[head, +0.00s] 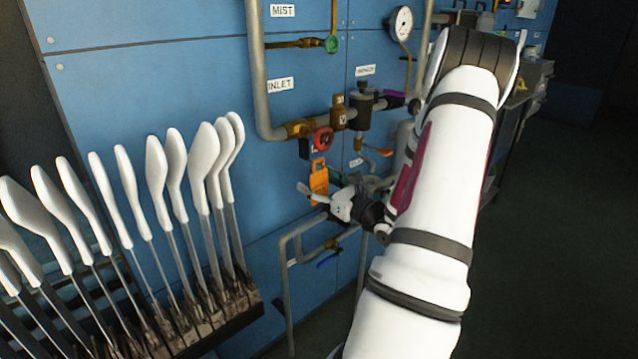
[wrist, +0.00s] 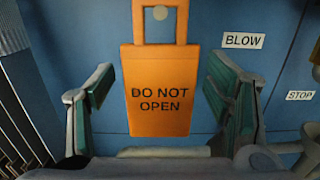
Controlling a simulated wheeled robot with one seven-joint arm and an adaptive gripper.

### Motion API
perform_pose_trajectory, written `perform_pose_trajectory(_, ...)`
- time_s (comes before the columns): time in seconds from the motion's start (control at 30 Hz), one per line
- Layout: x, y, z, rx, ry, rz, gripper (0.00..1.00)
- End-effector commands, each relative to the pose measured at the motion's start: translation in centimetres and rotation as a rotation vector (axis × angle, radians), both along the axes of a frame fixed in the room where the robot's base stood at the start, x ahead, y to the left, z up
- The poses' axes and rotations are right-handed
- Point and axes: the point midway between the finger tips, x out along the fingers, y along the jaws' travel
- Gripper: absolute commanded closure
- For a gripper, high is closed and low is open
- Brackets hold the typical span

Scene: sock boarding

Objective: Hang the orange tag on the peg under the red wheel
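The orange tag (head: 319,182) hangs upright against the blue panel, below the red wheel (head: 323,139). In the wrist view the tag (wrist: 159,65) faces me and reads "DO NOT OPEN". A pale round peg end (wrist: 160,13) shows inside the opening of its loop; the top of the loop is cut off, so I cannot see it resting there. My gripper (head: 322,194) is just in front of the tag's lower part. In the wrist view its fingers (wrist: 162,90) are open, one on each side of the tag, with blue gaps between.
Pipes (head: 258,80) and valves cross the panel around the tag. A rack of white sock boards (head: 200,165) stands at the left, close to my gripper. "BLOW" (wrist: 243,41) and "STOP" (wrist: 300,95) labels are right of the tag. Dark floor (head: 560,240) is clear at the right.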

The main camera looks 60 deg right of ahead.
Motion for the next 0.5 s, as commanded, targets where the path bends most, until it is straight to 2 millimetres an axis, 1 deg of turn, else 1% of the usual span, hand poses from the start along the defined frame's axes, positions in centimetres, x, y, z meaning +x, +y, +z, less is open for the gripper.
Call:
perform_pose_trajectory(0.17,-0.1,0.0,0.0,0.0,0.0,0.0,0.28)
perform_pose_trajectory(0.27,-0.5,0.1,-0.1,0.0,0.001,-0.002,0.28)
perform_pose_trajectory(0.37,-1.7,0.3,-0.1,0.0,0.001,-0.002,0.28)
perform_pose_trajectory(0.5,-4.3,0.9,-0.3,0.001,0.003,-0.004,0.28)
